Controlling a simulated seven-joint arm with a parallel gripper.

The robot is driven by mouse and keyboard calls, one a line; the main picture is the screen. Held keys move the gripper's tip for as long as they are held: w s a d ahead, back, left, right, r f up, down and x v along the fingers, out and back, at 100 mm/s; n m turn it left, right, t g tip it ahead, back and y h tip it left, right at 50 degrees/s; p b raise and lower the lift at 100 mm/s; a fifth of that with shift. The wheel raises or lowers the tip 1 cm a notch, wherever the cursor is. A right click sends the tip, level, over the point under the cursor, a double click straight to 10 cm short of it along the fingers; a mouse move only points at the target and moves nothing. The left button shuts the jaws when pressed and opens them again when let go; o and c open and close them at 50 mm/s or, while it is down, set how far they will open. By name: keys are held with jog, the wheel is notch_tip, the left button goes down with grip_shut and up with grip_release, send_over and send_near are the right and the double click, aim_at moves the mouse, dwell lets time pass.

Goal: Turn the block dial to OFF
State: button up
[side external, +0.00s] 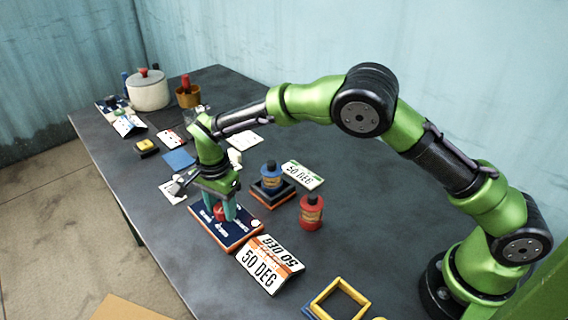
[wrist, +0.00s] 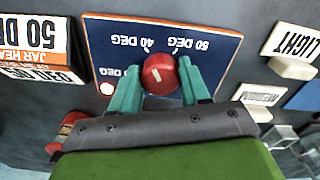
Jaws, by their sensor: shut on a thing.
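The block dial is a red round knob (wrist: 160,74) on a dark blue panel (wrist: 110,35) with an orange edge. Its short white mark points up and slightly left in the wrist view, toward the 40 DEG label. Other temperature labels ring the knob; one at the left is partly covered by a finger, and I cannot make out an OFF label. My gripper (wrist: 158,84) has its teal fingers on either side of the knob and is shut on it. In the side view, my gripper (side external: 222,211) reaches down onto the panel (side external: 231,237).
A 50 DEG sign (side external: 268,264) stands close in front of the panel. A blue-capped bottle (side external: 269,175) stands on a block behind it, with a red bottle (side external: 311,213) to the right. A yellow frame (side external: 340,303) lies nearer. The pot (side external: 148,92) is far left.

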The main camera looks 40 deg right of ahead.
jog(key=n, duration=0.3)
jog(key=shift+r+n, duration=0.1)
jog(key=shift+n, duration=0.3)
jog(key=n, duration=0.4)
jog(key=shift+s+d+n, duration=0.1)
jog(key=shift+n, duration=0.2)
jog(key=n, duration=0.8)
jog(key=shift+d, duration=0.1)
jog(key=n, duration=0.7)
jog(key=shift+d, duration=0.15)
jog(key=n, duration=0.6)
jog(key=shift+n, duration=0.4)
jog(key=o, duration=1.1)
jog(key=shift+c, duration=0.2)
